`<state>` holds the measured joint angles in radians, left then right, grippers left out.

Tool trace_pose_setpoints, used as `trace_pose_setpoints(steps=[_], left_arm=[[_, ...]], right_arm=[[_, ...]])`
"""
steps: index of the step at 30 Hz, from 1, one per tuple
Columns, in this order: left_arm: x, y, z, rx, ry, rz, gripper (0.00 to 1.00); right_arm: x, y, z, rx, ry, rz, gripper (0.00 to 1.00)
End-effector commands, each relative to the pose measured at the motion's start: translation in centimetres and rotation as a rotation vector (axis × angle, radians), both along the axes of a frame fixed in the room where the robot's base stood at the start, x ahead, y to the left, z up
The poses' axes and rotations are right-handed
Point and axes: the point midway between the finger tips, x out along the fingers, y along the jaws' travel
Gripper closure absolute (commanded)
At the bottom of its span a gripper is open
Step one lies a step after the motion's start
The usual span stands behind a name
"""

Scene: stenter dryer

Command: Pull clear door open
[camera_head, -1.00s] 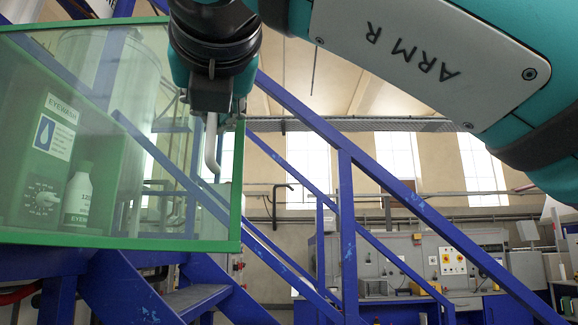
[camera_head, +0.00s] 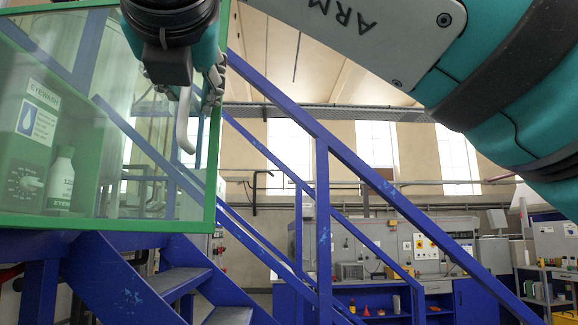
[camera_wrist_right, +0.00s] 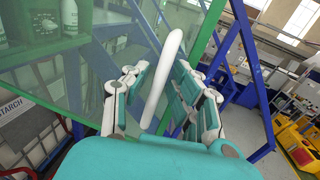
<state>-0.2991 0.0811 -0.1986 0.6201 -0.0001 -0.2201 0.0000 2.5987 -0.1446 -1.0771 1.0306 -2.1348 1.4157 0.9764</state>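The clear door (camera_head: 120,160) is a see-through pane with a green frame, at the left in the head view. It looks closed over the cabinet. Its pale, bent bar handle (camera_head: 184,125) stands near the door's right edge. In the right wrist view the handle (camera_wrist_right: 162,78) rises between the two fingers of my right gripper (camera_wrist_right: 158,100). These fingers are apart, with gaps on both sides of the handle. In the head view my right gripper (camera_head: 205,92) is at the handle, partly hidden by my wrist. My left gripper is out of view.
Behind the pane are a green eyewash box (camera_head: 30,135) and a white bottle (camera_head: 60,182). Blue stairs with rails (camera_head: 322,220) stand below and right of the door. A workbench (camera_head: 385,245) lies farther back.

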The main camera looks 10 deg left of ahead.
Motion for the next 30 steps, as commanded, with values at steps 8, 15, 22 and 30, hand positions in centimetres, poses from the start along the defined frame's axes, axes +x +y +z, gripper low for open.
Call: trace_pose_setpoints(steps=[8,15,22,30], left_arm=[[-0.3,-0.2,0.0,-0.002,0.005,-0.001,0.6],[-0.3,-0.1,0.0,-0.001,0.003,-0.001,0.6],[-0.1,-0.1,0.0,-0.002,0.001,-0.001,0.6],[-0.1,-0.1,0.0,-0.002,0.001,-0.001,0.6]], right_arm=[[0.0,0.1,-0.1,-0.002,0.002,0.001,0.66],[-2.0,-0.7,0.0,-0.002,-0.001,0.002,0.66],[-6.7,-2.4,0.0,-0.001,-0.003,0.002,0.66],[-10.5,-3.8,-0.1,-0.002,0.002,0.001,0.66]])
